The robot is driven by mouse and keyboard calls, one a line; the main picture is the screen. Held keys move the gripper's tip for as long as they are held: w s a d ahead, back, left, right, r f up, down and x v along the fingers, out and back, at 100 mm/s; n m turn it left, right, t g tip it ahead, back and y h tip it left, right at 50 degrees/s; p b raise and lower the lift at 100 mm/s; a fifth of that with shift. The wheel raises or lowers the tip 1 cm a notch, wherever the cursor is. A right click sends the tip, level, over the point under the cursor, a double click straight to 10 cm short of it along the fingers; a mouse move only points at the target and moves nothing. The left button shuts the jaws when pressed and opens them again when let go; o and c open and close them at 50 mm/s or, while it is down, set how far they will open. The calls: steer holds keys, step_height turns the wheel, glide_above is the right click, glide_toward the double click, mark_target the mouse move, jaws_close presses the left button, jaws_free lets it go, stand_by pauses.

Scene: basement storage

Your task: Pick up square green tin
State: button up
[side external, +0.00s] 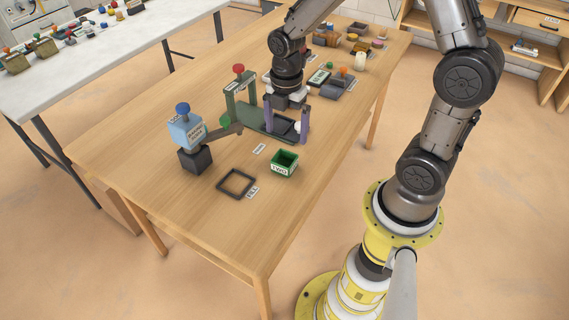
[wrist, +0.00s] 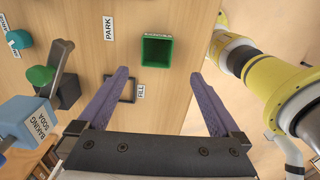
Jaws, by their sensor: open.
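The square green tin (side external: 284,163) is open-topped, with a white label on its side, and stands upright on the wooden table near its front edge. In the wrist view, the tin (wrist: 157,50) appears at the top centre, beyond my fingertips, and I look down into its dark green inside. My gripper (side external: 286,132) has two purple fingers spread apart with nothing between them. In the side view it is above the table, behind the tin. In the wrist view, the gripper (wrist: 160,75) spans wider than the tin and does not touch it.
A black square frame (side external: 236,183) lies left of the tin by the FILL label (side external: 252,193). The PARK label (side external: 259,149) is also near. A blue baking soda box (side external: 186,131) on a dark stand and a green frame with a red knob (side external: 239,69) stand further left.

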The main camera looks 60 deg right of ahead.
glide_toward(284, 158)
steer(key=s+a, duration=0.1)
steer(key=s+a+f, duration=0.1)
steer(key=shift+s+a+f, duration=0.15)
steer(key=shift+a, duration=0.2)
steer(key=shift+w+d+f, duration=0.1)
steer(key=shift+w+f, duration=0.1)
steer(key=shift+f, duration=1.2)
steer(key=shift+w+f, duration=0.15)
steer(key=shift+f, duration=1.25)
steer(key=c, duration=1.3)
